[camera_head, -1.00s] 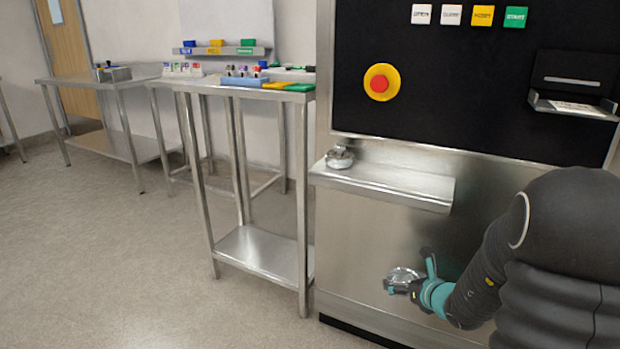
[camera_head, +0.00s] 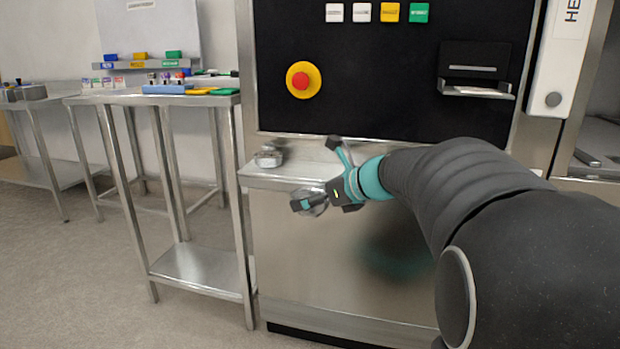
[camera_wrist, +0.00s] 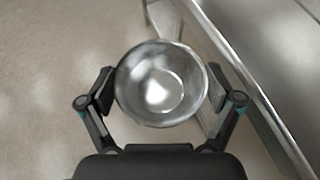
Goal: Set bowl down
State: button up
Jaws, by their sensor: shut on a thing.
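A shiny metal bowl (camera_wrist: 160,85) is held between the fingers of my gripper (camera_wrist: 162,95) in the wrist view, its open side facing the camera. In the head view my gripper (camera_head: 318,202) holds the bowl (camera_head: 315,208) just in front of the narrow steel shelf (camera_head: 268,178) on the machine's front. The bowl is partly hidden by a finger there. In the wrist view the floor shows below the bowl, and a steel edge runs along its right side.
A small metal item (camera_head: 268,157) sits at the shelf's left end. A red and yellow stop button (camera_head: 303,80) is on the black panel above. A steel table (camera_head: 150,98) with a blue rack and coloured pieces stands to the left. The floor in front is clear.

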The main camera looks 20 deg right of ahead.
jog(key=s+d+r+m+t+h+b, duration=0.1)
jog(key=s+d+r+m+h+b, duration=0.1)
jog(key=s+r, duration=0.8)
jog(key=w+d, duration=0.3)
jog(key=w, duration=0.3)
jog(key=w+d+r, duration=0.1)
jog(key=w+d, duration=0.3)
jog(key=w, duration=0.2)
jog(key=w+d, duration=0.3)
jog(key=w, duration=0.2)
jog(key=shift+w+d+r, duration=0.15)
jog(key=shift+w+r, duration=0.1)
jog(key=shift+w, duration=0.15)
jog(key=shift+s+f+b, duration=0.1)
jog(key=shift+f+b, duration=0.5)
jog(key=shift+f, duration=1.1)
jog(key=f+b, duration=0.1)
jog(key=f, duration=0.2)
jog(key=shift+w, duration=0.2)
jog(key=shift+w+d, duration=0.15)
jog(key=shift+f, duration=0.2)
jog(key=o, duration=0.9)
